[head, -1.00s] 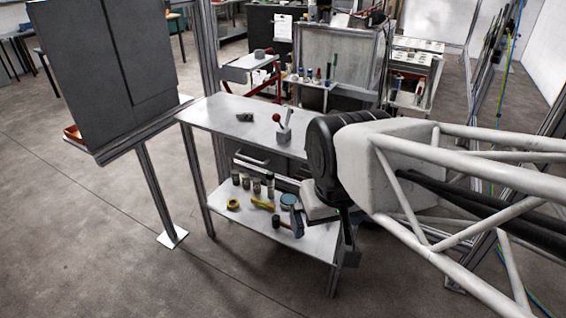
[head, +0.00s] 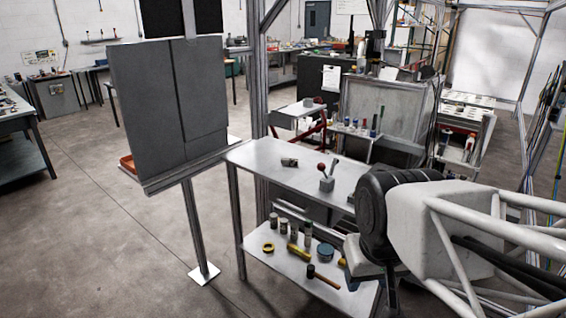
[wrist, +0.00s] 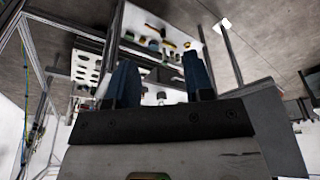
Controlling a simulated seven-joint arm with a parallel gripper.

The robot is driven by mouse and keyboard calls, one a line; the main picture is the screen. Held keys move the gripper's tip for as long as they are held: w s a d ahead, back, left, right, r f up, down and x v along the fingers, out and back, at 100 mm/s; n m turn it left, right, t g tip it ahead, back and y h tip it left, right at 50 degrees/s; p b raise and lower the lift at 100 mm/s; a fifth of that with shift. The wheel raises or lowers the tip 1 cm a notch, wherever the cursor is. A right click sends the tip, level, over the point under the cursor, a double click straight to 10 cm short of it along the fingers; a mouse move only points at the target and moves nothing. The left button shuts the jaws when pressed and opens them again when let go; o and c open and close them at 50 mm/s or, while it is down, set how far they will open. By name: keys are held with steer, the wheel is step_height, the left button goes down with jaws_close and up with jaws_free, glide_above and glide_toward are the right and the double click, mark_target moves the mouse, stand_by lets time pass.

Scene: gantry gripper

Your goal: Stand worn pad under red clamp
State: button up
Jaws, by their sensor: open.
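A small grey block with a red-knobbed lever (head: 326,182) stands on the metal bench top; it may be the red clamp. A small grey-brown cylindrical piece (head: 289,161) lies to its left and farther back. I cannot tell which thing is the worn pad. In the wrist view my gripper (wrist: 161,84) has two blue fingers set wide apart with nothing held between them. In the head view my arm's dark joint is at the bench's right end, and the fingers cannot be made out there.
The bench top (head: 265,156) is mostly bare at its left. A large grey panel (head: 165,105) on a post stands left of the bench. Another red-knobbed item (head: 318,100) is behind.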

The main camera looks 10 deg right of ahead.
steer(key=w+r+n, duration=0.2)
steer(key=w+r, duration=0.2)
steer(key=w, duration=0.7)
steer(key=w+r+n, duration=0.2)
steer(key=w+r, duration=0.2)
steer(key=w, duration=0.7)
steer(key=n+g, duration=0.1)
steer(key=n, duration=0.9)
glide_above(293, 160)
step_height(293, 160, down, 21)
steer(key=shift+s+a+f, duration=0.2)
steer(key=shift+f, duration=0.1)
steer(key=shift+w+f, duration=0.15)
steer(key=shift+f, duration=1.05)
